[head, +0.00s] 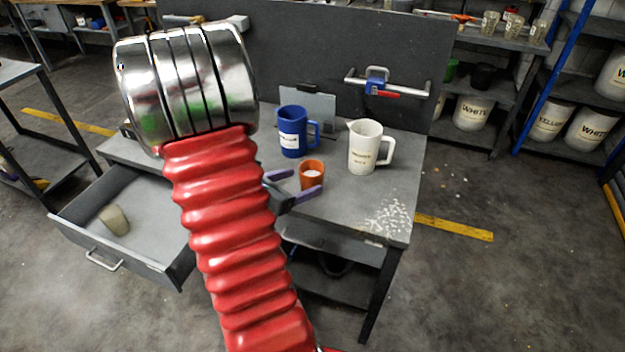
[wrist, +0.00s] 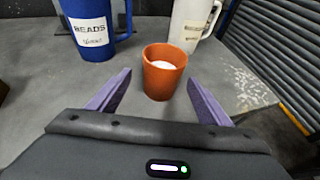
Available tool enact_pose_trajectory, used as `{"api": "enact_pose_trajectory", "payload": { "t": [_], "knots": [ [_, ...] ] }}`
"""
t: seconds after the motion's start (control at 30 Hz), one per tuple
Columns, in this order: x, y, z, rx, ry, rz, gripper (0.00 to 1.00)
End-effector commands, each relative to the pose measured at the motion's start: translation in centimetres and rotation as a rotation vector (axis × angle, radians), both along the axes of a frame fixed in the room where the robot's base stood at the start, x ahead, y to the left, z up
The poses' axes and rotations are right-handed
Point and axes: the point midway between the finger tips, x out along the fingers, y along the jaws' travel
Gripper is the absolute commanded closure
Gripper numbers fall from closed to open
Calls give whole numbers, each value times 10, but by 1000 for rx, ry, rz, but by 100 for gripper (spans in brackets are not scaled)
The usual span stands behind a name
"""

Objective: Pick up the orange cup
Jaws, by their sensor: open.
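The orange cup (head: 312,175) stands upright on the grey workbench top (head: 345,205), with something white inside. In the wrist view the cup (wrist: 163,78) is just beyond and between the fingertips. My gripper (head: 295,184) is open, with purple fingers on either side of the cup in the head view. In the wrist view my gripper (wrist: 160,82) has clear space between each finger and the cup. My red ribbed arm hides part of the bench to the left.
A blue pitcher (head: 292,132) stands behind the cup and a white pitcher (head: 365,147) behind it to the right. White specks (head: 388,217) lie near the bench's right front corner. An open drawer (head: 150,240) at the left holds a beige cup (head: 114,220).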

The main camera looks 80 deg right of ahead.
Motion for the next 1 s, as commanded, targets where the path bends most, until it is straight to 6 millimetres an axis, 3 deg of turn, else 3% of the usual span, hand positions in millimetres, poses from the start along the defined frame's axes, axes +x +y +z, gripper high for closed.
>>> {"api": "enact_pose_trajectory", "payload": {
  "t": [0.47, 1.0],
  "knots": [
    [-4, -6, -3, 0, 0, -1, 28],
    [-25, -44, -27, 0, 0, -1, 28]
  ]
}}
